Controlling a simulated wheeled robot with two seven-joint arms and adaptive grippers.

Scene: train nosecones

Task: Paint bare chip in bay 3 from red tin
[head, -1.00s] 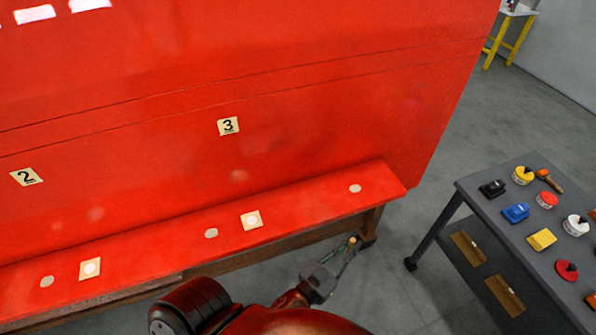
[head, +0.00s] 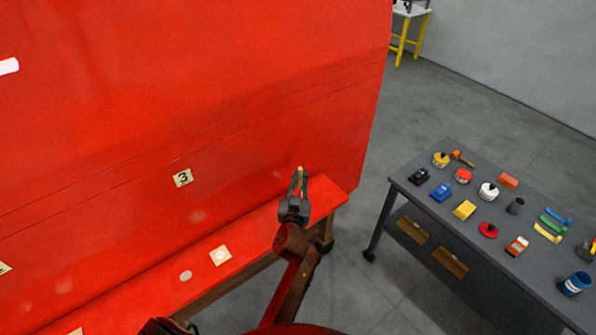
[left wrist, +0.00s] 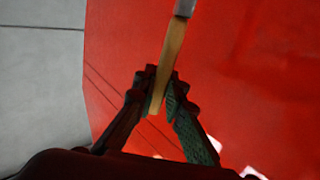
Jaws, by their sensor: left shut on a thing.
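My left gripper (head: 299,190) is shut on a slim wooden-handled tool, and its wooden tip (head: 300,169) points up in front of the red panel's right part. The left wrist view shows my left gripper (left wrist: 160,90) closed around the wooden handle (left wrist: 173,50), with a grey metal part (left wrist: 185,8) at its far end; the tip beyond is cut off. The bay 3 plate (head: 183,178) is on the red panel, left of the gripper. A faint pale spot (head: 197,216) shows below it. The red-topped tin (head: 463,176) stands on the grey cart, far right of the gripper.
The grey cart (head: 408,180) holds several other tins, blocks and tools. Bare floor lies between ledge and cart.

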